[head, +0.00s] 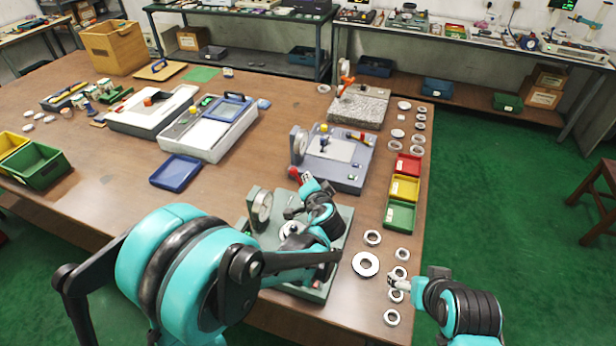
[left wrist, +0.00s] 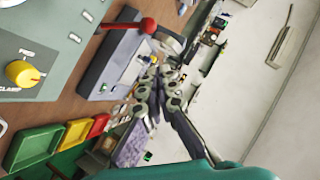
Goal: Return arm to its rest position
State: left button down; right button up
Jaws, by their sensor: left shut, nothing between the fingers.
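My left arm reaches in from the lower left in the head view. Its gripper (head: 294,212) is over the green-grey test fixture (head: 258,212) with a round dial at the table's front edge, and the arm hides much of that fixture. In the left wrist view the left gripper's fingers (left wrist: 156,92) are together with nothing between them. A red-knobbed lever (left wrist: 146,25) and a yellow knob (left wrist: 22,73) show there, apart from the fingers. My right gripper (head: 393,279) is low at the right, by the metal rings (head: 365,264); its finger gap is too small to read.
A grey-blue fixture (head: 350,178) and a granite block (head: 357,110) stand behind. Red (head: 408,164), yellow (head: 404,188) and green (head: 399,216) trays line the right edge, with several rings nearby. A blue tray (head: 176,171) lies left of centre.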

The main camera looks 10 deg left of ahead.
dwell(0.3)
pick_arm(q)
jog(key=s+a+r+n+g+h, duration=0.1)
jog(key=s+a+n+g, duration=0.15)
jog(key=s+a, duration=0.45)
jog(key=s+a+r+n+g+h, duration=0.1)
jog(key=s+a+n+g, duration=0.15)
jog(key=s, duration=0.95)
jog(key=s+d+f+n+h, duration=0.1)
jog(key=s+n+h, duration=0.1)
jog(key=s, duration=0.7)
jog(key=shift+s+d+f+g+b, duration=0.15)
jog(key=shift+d+g+b, duration=0.15)
jog(key=shift+g+b, duration=0.1)
